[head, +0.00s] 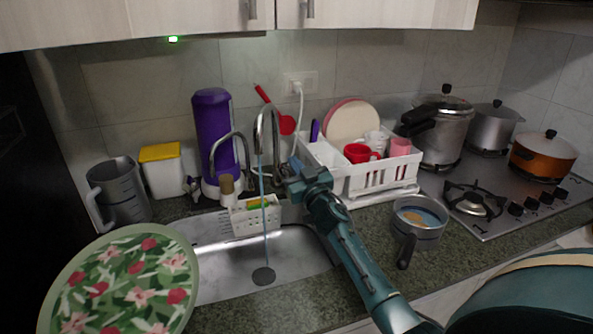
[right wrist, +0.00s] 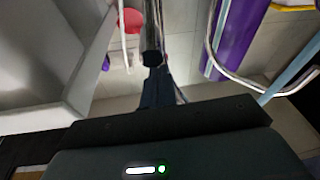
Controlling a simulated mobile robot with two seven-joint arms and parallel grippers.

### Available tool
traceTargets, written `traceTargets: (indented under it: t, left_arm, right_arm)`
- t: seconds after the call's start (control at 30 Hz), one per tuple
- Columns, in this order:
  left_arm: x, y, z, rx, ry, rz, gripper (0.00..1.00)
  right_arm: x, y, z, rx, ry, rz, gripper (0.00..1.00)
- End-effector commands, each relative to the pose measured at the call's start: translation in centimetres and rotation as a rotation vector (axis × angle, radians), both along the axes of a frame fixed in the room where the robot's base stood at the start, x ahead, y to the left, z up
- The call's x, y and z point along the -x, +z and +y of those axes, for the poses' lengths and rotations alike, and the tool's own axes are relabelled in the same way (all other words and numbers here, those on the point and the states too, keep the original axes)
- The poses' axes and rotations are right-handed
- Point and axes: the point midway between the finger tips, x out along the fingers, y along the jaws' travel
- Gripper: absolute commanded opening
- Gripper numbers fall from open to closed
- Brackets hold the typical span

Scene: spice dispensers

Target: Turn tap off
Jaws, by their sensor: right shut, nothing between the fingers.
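The tap (head: 260,125) is a tall curved metal spout behind the sink. A blue stream of water (head: 265,225) runs from it down to the sink (head: 300,268) drain. My right gripper (head: 289,180) is shut and empty, just right of the tap's base. In the right wrist view the shut dark fingers (right wrist: 157,88) point at the tap's metal body (right wrist: 151,35), with a dark end close to the fingertips. I cannot tell whether they touch it. The tap's lever is mostly hidden by my gripper in the head view. My left gripper is not in view.
A white dish rack (head: 375,180) with cups and plates stands right of my gripper. A purple filter (head: 212,130) with a thin curved spout stands left of the tap. A white basket (head: 246,222) sits by the sink. A small pot (head: 418,232) lies right of my arm.

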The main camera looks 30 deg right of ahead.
Motion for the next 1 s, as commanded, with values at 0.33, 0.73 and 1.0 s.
traceTargets:
  t: [0.33, 0.73, 1.0]
  left_arm:
    - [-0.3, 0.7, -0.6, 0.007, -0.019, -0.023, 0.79]
    - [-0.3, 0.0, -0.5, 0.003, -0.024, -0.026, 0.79]
    - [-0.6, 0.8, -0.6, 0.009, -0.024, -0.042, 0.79]
  right_arm:
    - [0.2, -1.1, -0.1, 0.001, 0.0, 0.0, 0.0]
    - [0.9, -2.7, 0.0, 0.0, -0.001, 0.0, 0.0]
    - [1.0, -3.0, 0.0, -0.001, -0.001, 0.003, 0.0]
